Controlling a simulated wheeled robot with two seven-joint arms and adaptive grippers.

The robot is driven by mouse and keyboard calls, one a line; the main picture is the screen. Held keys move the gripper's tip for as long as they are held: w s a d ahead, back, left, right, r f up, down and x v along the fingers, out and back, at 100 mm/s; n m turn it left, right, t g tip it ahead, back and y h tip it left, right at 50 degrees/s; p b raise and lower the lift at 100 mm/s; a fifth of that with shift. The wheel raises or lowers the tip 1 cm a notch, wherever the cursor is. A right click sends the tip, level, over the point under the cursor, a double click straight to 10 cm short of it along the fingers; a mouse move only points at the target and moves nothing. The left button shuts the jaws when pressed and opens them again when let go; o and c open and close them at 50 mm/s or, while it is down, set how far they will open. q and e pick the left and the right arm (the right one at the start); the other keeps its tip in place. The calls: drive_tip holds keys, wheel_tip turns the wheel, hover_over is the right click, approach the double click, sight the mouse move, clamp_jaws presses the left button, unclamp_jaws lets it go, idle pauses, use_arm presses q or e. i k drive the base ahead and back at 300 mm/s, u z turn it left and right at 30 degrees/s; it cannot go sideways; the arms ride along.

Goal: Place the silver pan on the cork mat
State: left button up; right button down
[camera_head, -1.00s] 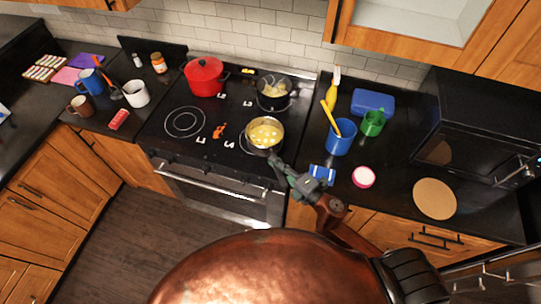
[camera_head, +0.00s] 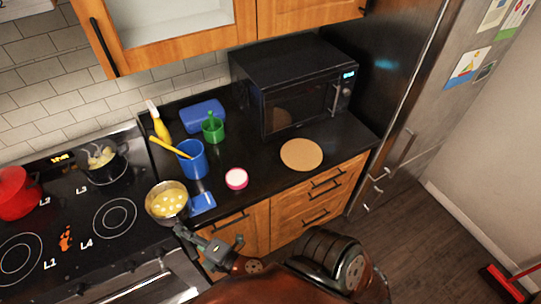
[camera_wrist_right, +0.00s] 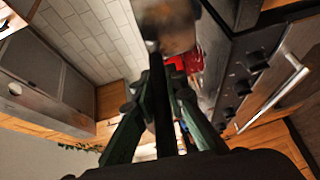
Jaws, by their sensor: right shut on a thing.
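The silver pan (camera_head: 168,218), with pale yellow pieces of food in it, is at the boundary between the stove and the right counter. My right gripper (camera_head: 184,233) is shut on its handle, at the pan's near side. The pan looks lifted and roughly level, though its height is hard to judge. In the right wrist view, the gripper fingers (camera_wrist_right: 158,75) close around the dark handle, with part of the pan (camera_wrist_right: 170,25) beyond them. The round cork mat (camera_head: 301,154) lies bare on the counter in front of the microwave. My left gripper is not in view.
Between pan and mat are a small blue item (camera_head: 203,202), a blue cup (camera_head: 192,160) with a yellow utensil, and a pink-and-white round item (camera_head: 236,179). A green cup (camera_head: 213,128) and blue box (camera_head: 203,115) stand behind. The microwave (camera_head: 300,88) borders the mat's back.

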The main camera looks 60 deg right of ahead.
sight(312, 167)
drive_tip(key=z, duration=0.5)
drive_tip(key=k, duration=1.2)
drive_tip(key=z, duration=1.2)
drive_tip(key=i, duration=1.2)
drive_tip(key=u, duration=0.05)
